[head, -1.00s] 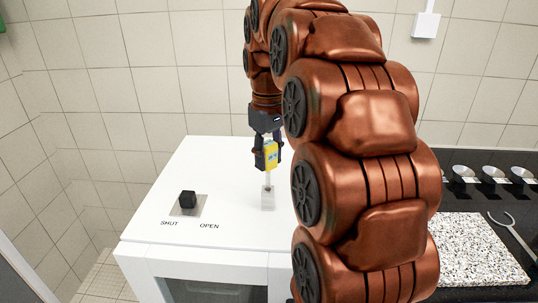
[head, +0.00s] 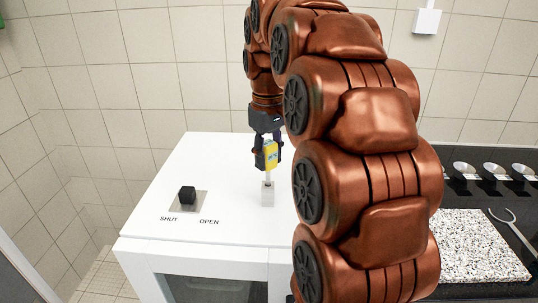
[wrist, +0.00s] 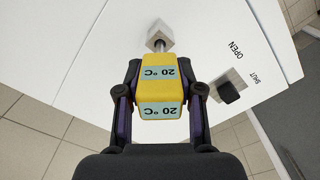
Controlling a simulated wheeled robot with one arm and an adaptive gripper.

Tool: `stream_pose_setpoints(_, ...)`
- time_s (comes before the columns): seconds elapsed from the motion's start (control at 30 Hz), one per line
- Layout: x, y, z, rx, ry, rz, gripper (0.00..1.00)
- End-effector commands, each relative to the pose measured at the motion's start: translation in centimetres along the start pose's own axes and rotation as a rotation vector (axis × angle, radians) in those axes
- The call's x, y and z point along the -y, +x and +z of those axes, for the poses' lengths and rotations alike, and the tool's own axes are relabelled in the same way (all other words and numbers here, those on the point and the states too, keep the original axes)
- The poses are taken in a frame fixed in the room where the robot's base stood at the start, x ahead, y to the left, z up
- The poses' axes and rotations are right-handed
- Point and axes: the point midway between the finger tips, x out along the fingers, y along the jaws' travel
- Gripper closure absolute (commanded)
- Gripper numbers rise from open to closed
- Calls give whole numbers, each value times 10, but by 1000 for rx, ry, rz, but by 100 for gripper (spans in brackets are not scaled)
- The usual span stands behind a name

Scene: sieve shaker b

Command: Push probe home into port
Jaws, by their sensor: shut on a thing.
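The probe has a yellow body (head: 267,155) with pale blue labels reading "20 °C", clear in the wrist view (wrist: 160,85). My gripper (head: 267,160) is shut on the yellow body, one finger on each side; the fingers also show in the wrist view (wrist: 160,98). A thin metal rod (wrist: 159,46) runs from the body to the port, a small pale square block (head: 268,194) on top of the white cabinet (head: 225,170). The rod's lower end is at the block's opening (wrist: 159,35); how deep it sits I cannot tell.
A black knob (head: 187,195) on a grey plate stands left of the port, with SHUT and OPEN lettering. A speckled board (head: 470,245) and several metal cups (head: 465,170) lie at the right. My arm hides the cabinet's right side.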

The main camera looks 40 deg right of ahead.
Motion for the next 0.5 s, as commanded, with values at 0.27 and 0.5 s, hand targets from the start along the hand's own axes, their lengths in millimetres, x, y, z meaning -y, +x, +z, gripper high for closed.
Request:
stream_pose_setpoints(0.27, 0, 6, 0, 0, 0, 0, 99)
stream_pose_setpoints(0.5, 0, 11, 0, 0, 0, 0, 99)
